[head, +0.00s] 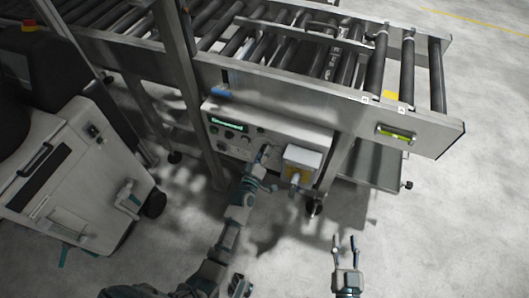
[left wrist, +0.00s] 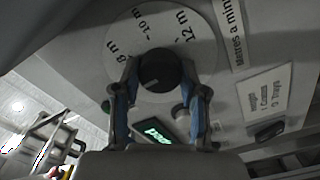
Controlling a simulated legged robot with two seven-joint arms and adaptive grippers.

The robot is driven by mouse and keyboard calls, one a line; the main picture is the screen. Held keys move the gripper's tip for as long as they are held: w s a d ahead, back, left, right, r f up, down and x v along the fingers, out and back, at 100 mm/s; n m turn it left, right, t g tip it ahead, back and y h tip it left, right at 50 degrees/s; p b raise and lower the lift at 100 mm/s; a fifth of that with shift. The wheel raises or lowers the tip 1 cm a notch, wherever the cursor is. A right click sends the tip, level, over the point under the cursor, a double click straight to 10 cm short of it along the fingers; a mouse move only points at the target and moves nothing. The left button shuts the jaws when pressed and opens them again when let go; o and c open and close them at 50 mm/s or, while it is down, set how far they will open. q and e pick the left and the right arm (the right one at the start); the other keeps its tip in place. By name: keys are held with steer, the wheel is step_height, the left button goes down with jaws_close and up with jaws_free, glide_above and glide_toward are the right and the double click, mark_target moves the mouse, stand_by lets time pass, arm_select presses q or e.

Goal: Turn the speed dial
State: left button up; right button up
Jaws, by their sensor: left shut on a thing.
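The speed dial is a round black knob (left wrist: 160,70) on a pale disc (left wrist: 120,42) marked with 8 m, 10 m and 12 m, seen in the left wrist view. My left gripper (left wrist: 162,88) has its two fingers on either side of the knob, shut on it. In the head view the left gripper (head: 262,160) is at the front of the control panel (head: 275,127) and hides the knob. My right gripper (head: 345,243) is open and empty above the floor at the lower right.
A green display (head: 227,124) and other knobs sit on the panel left of the left gripper. A white and yellow box (head: 301,161) is just right of it. A roller conveyor (head: 330,85) runs above. A grey machine (head: 65,175) stands at the left. The floor at right is clear.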

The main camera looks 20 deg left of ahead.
arm_select(q)
steer(key=shift+a, duration=0.1)
steer(key=o, duration=1.1)
steer(key=shift+o, duration=0.2)
steer(key=s, duration=1.2)
steer(key=shift+a, duration=0.2)
steer(key=shift+f, duration=0.15)
